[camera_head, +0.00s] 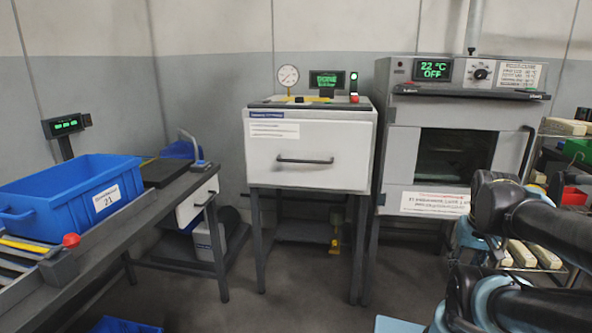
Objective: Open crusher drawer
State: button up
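A white cabinet on dark legs stands in the middle, with a pressure gauge (288,76) and a small green-lit screen (326,81) on top. It looks like the crusher, though its small label is too blurred to read. Its wide white front drawer (312,174) is closed flush with the body. A dark horizontal bar handle (305,161) crosses the drawer front. My arm comes in at the lower right, apart from the cabinet. I cannot make out my gripper's fingers in this view.
An oven (460,130) reading 22 °C OFF stands just right of the cabinet. A bench (150,210) on the left carries a blue crate (75,185) and has its own small drawer (197,200). The floor (265,315) in front of the cabinet is mostly clear.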

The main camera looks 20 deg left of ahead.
aim_at(334, 154)
jog(key=z, duration=0.05)
jog(key=k, duration=1.35)
jog(key=u, duration=0.45)
jog(key=i, duration=1)
